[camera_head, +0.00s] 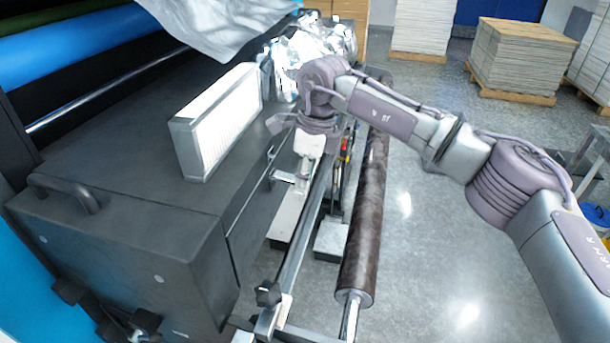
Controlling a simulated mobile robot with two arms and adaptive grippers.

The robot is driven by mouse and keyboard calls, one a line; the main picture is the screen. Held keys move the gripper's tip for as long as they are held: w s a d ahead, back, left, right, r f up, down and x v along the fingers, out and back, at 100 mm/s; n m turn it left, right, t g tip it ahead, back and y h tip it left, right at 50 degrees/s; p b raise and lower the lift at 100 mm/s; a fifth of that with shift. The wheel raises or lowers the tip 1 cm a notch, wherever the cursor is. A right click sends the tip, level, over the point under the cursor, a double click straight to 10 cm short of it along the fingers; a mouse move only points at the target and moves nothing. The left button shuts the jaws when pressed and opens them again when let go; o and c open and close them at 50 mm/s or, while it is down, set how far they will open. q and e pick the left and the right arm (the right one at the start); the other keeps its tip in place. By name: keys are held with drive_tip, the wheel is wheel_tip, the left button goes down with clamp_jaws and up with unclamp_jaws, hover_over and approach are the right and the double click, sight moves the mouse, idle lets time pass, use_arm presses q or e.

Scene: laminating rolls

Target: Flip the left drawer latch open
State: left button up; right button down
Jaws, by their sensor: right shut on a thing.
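My right gripper (302,172) reaches down from its wrist beside the front face of the dark machine cabinet (140,215). It is shut at a small metal latch piece (283,178) that sticks out from the cabinet's front. The fingertips are small in view, and the exact contact is hard to see. A thin metal bar (247,203) runs along the cabinet front near the latch. I cannot tell how far the latch is turned. My left gripper is not in view.
A white filter-like panel (220,120) stands on the cabinet top. A dark brown roll (365,215) and a metal rail (303,235) run alongside below my right arm. Crumpled silver film (310,45) lies behind.

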drive_tip(key=c, duration=1)
unclamp_jaws()
drive_tip(key=shift+o, duration=0.2)
drive_tip(key=shift+r, duration=0.1)
wheel_tip(320, 180, up, 12)
drive_tip(key=d, duration=0.1)
drive_tip(key=shift+s+d, duration=0.3)
drive_tip(key=shift+d, duration=0.05)
drive_tip(key=shift+f, duration=0.2)
